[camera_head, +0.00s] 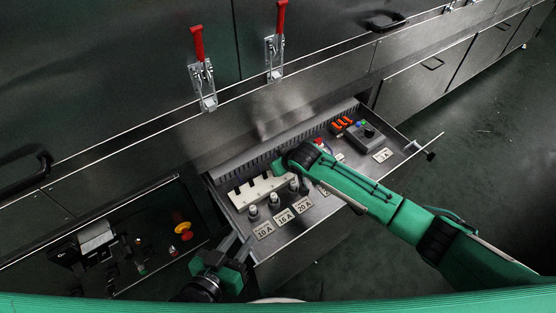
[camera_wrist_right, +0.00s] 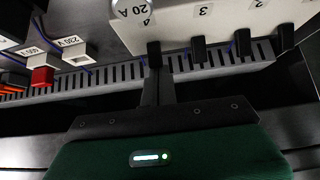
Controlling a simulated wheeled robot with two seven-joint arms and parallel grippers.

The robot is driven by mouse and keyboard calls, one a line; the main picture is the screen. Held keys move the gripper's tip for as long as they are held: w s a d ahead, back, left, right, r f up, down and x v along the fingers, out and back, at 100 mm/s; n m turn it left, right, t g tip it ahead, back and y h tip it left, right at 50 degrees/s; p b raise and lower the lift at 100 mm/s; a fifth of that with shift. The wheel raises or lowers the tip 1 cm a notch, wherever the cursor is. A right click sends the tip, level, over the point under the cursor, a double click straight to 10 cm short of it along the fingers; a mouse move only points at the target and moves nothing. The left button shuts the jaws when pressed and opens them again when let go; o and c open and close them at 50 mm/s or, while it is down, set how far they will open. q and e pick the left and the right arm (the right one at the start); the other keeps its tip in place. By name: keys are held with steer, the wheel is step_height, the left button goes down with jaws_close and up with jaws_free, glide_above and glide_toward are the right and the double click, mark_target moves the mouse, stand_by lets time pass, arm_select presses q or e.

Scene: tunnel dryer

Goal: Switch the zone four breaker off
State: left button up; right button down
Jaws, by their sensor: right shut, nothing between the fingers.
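The white breaker block (camera_head: 262,190) sits in the open drawer and has several black levers. In the right wrist view the block (camera_wrist_right: 215,18) carries the numbers 4, 3 and 2. The zone four lever (camera_wrist_right: 154,54) is below the 4 and points the same way as its neighbours. My right gripper (camera_wrist_right: 157,82) is shut and empty, its tips at the end of this lever; I cannot tell whether they touch. In the head view my right arm hides the block's right end and the gripper's tips. My left gripper (camera_head: 237,246) looks open and empty at the drawer's front left.
Fuse holders with a 10 A label (camera_head: 264,231) stand in front of the block. A grey control box (camera_head: 366,135) is at the drawer's right. Red-handled clamps (camera_head: 198,45) stand behind. A slotted duct (camera_wrist_right: 215,68) runs past the levers.

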steer(key=shift+s+d+t+y+p, duration=0.2)
steer(key=shift+s+t+y+p, duration=0.1)
steer(key=shift+t, duration=0.1)
arm_select(q)
steer(key=shift+a+f+g+y, duration=0.1)
steer(key=shift+a+g+y, duration=0.2)
steer(key=shift+a, duration=0.15)
steer(key=shift+w, duration=0.1)
arm_select(e)
steer(key=shift+s+d+r+p, duration=0.25)
steer(key=shift+r+p, duration=0.1)
steer(key=shift+p, duration=0.35)
arm_select(q)
steer(key=shift+r+p, duration=0.35)
steer(key=shift+r, duration=0.75)
arm_select(e)
steer(key=shift+s+d, duration=0.1)
steer(key=shift+s, duration=0.15)
arm_select(q)
steer(key=shift+r, duration=0.15)
arm_select(e)
steer(key=shift+r, duration=0.1)
